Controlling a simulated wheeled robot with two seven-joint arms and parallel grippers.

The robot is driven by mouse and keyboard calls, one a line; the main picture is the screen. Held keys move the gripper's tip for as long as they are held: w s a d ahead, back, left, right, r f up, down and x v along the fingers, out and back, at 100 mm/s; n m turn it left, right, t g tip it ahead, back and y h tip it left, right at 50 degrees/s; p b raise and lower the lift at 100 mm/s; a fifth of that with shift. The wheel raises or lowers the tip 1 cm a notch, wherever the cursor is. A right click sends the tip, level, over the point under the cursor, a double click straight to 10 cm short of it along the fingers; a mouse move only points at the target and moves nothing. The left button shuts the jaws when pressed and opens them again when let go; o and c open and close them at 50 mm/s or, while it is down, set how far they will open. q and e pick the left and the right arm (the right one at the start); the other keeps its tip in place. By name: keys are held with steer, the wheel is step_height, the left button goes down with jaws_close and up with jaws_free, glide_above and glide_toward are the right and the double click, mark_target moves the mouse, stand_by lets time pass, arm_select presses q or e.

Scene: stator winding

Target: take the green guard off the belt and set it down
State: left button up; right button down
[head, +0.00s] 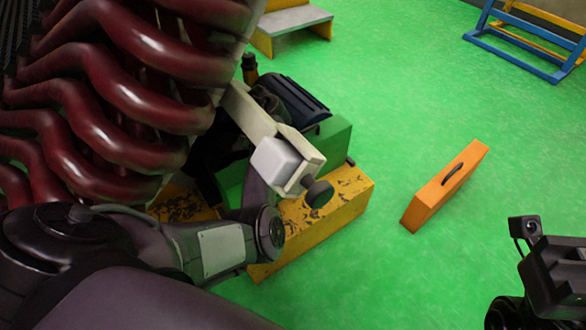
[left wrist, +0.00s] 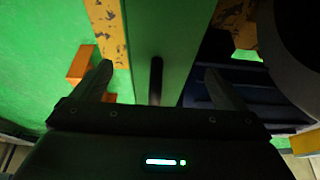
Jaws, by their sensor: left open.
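The green guard (head: 336,138) is in the head view, on the machine above the yellow base, partly hidden by my left arm. In the left wrist view the guard (left wrist: 176,30) is a long green face with a dark bar handle (left wrist: 156,78) standing on it. My left gripper (left wrist: 158,70) is open, with one finger on each side of the handle and a gap to both. In the head view its fingers are hidden. My right gripper (head: 555,275) is at the lower right edge, away from the guard; its fingers cannot be made out. The belt is not clearly visible.
A scuffed yellow base (head: 325,215) carries the machine, with a dark motor (head: 292,97) behind the guard. Dark red coils (head: 110,90) fill the left. An orange case (head: 445,187) stands on the green floor, mostly clear around it. A blue and yellow frame (head: 525,45) is far right.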

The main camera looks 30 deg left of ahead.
arm_select(q)
steer(key=b+x, duration=0.1)
steer(key=x, duration=0.2)
steer(key=shift+f, duration=0.15)
steer(key=shift+c, duration=0.4)
steer(key=c, duration=0.9)
steer(key=shift+c, duration=1.1)
steer(key=shift+w+r, duration=0.1)
steer(key=shift+r, duration=0.2)
